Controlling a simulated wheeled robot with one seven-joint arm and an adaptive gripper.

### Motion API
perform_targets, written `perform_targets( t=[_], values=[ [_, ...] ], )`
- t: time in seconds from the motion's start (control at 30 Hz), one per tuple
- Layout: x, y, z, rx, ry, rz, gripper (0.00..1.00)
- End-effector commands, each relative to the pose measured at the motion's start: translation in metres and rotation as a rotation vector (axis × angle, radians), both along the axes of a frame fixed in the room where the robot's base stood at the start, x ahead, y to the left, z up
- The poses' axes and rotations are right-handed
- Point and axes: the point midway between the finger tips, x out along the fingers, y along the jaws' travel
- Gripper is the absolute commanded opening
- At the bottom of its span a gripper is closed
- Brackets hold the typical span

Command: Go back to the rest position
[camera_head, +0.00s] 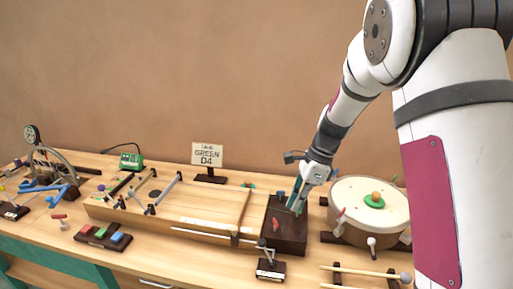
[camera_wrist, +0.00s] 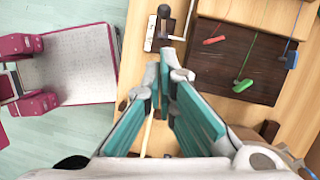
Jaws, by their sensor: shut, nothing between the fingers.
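My gripper (camera_head: 297,196) is above the dark wooden block (camera_head: 290,238) at the right of the bench. In the wrist view my gripper (camera_wrist: 166,78) has its teal fingers shut with nothing between them. I cannot tell from the head view whether the fingertips touch anything.
A round drum (camera_head: 350,195) with a green and orange piece stands right of the block. A wooden zither-like box (camera_head: 200,208) lies to the left. A small labelled stand (camera_head: 270,268) is in front. Mallets (camera_head: 365,272) lie at front right. A sign (camera_head: 207,155) stands behind.

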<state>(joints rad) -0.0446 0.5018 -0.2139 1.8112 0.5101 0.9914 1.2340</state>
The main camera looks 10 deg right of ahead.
Motion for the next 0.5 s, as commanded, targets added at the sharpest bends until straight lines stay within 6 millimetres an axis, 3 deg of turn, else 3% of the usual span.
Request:
perform_targets(
  t=[0.17,0.3,0.5],
  values=[
    [-0.027,0.002,0.048,-0.016,-0.11,0.176,0.0],
    [-0.062,0.003,0.088,-0.051,-0.222,0.381,0.0],
    [-0.116,0.002,0.132,-0.13,-0.369,0.68,0.0]
  ],
)
